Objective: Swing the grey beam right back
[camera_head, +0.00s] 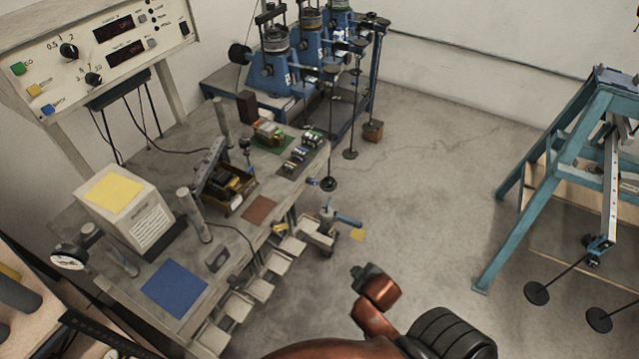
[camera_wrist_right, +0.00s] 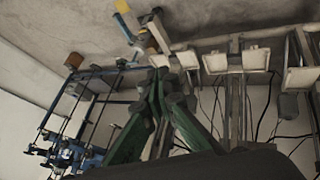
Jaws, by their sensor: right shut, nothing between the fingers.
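A long grey beam (camera_head: 611,172) sits in the teal frame (camera_head: 570,150) at the right of the head view. It runs from the frame's top down toward the front, with a blue clamp at its near end and rods with dark discs below. My right gripper (camera_head: 368,275) is at the lower middle of the head view, well apart from the beam. In the right wrist view its green fingers (camera_wrist_right: 160,85) come together, shut and empty. The beam cannot be made out in the right wrist view. My left gripper is not in view.
A bench (camera_head: 140,262) with boxes, posts and a blue mat (camera_head: 174,289) fills the left. Several pale trays (camera_head: 258,290) line its front edge. Blue lever presses (camera_head: 272,72) with hanging weights stand behind. Clear floor (camera_head: 430,170) lies between bench and teal frame.

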